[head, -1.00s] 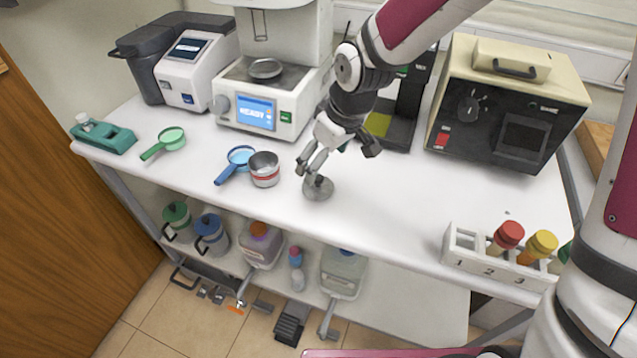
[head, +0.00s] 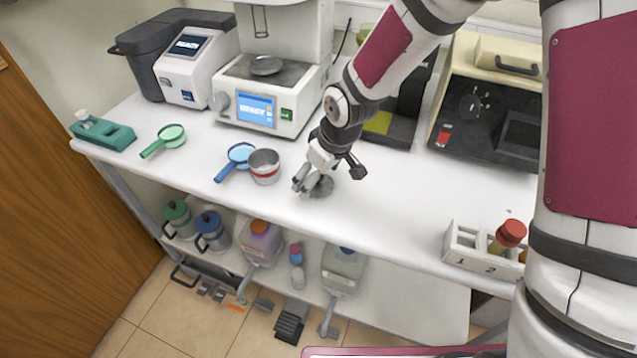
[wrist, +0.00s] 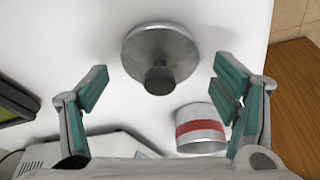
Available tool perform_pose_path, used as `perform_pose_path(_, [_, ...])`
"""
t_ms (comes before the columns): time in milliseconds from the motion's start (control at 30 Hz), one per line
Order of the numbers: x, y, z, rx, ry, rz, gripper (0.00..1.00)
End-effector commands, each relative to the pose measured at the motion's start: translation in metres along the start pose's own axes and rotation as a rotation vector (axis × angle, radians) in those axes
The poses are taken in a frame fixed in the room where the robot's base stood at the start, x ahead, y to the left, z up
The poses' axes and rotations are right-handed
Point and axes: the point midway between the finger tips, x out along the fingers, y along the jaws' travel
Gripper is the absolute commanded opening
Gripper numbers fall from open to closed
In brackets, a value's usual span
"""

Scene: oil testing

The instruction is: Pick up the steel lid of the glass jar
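The steel lid (head: 322,187) lies on the white table near its front edge, a round disc with a knob on top. In the wrist view the lid (wrist: 178,45) is centred ahead, its dark knob (wrist: 159,78) between and a little beyond the spread fingers. My gripper (head: 312,180) is low over the lid, partly covering it. In the wrist view my gripper (wrist: 166,90) is open, with nothing between its pads. The jar with a red band (head: 264,168) stands uncovered to the left of the lid, and it also shows in the wrist view (wrist: 200,140).
A blue-handled strainer (head: 237,160) and a green one (head: 166,138) lie to the left. A numbered tube rack (head: 470,250) stands at the front right. Instruments line the back, including one with a blue screen (head: 256,110). The table right of my gripper is clear.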

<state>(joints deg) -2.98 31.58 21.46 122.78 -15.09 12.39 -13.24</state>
Motion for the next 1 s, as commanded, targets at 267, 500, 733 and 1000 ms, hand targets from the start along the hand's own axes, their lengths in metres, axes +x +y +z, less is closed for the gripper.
perform_pose_path(267, [0.000,0.000,0.000,0.000,-0.001,0.000,0.31])
perform_pose_path(500, [0.000,0.000,0.000,0.000,-0.001,0.000,0.30])
perform_pose_path(733, [-0.008,0.001,-0.002,0.001,0.000,0.001,0.30])
perform_pose_path(1000, [-0.038,-0.005,-0.005,-0.001,-0.001,0.000,0.30])
